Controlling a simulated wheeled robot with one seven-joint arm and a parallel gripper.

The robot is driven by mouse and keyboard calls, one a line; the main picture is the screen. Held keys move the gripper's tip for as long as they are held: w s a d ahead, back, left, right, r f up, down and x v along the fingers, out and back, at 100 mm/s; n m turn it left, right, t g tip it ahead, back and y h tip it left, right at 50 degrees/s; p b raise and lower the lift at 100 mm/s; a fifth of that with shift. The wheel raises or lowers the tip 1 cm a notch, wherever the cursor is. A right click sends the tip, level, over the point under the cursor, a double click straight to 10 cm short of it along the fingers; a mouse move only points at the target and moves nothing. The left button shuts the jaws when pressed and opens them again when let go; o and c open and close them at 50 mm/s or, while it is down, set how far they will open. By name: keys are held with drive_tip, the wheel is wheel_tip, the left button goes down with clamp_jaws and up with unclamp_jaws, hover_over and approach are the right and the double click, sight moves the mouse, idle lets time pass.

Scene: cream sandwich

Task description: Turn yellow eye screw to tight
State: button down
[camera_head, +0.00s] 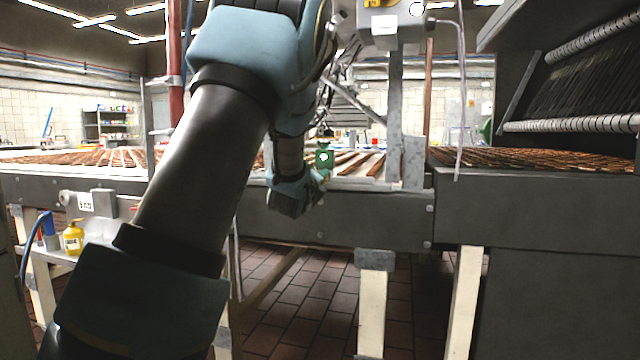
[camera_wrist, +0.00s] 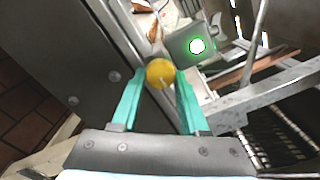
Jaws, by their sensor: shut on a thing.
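The yellow eye screw (camera_wrist: 161,73) shows in the wrist view as a round yellow head between the tips of my two teal fingers. My gripper (camera_wrist: 158,80) is shut on it, with one finger on each side. The screw sits by the edge of the conveyor's metal side rail (camera_wrist: 135,45). Its shank and its eye are hidden. In the head view my gripper (camera_head: 320,177) is small, at the conveyor's near side beyond my arm, and the screw cannot be made out there.
A grey box with a white round spot ringed in green (camera_wrist: 197,46) stands just beyond the screw. A metal bar (camera_wrist: 265,95) runs close on the right. Brown wafer-like strips lie on the conveyor (camera_head: 330,232). A yellow bottle (camera_head: 73,238) stands at the left.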

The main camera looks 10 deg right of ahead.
idle(0.3)
drive_tip(key=shift+c, duration=2.1)
unclamp_jaws()
drive_tip(key=shift+s, duration=0.1)
drive_tip(key=v, duration=1)
drive_tip(key=shift+s+a, duration=0.15)
drive_tip(key=shift+s, duration=0.15)
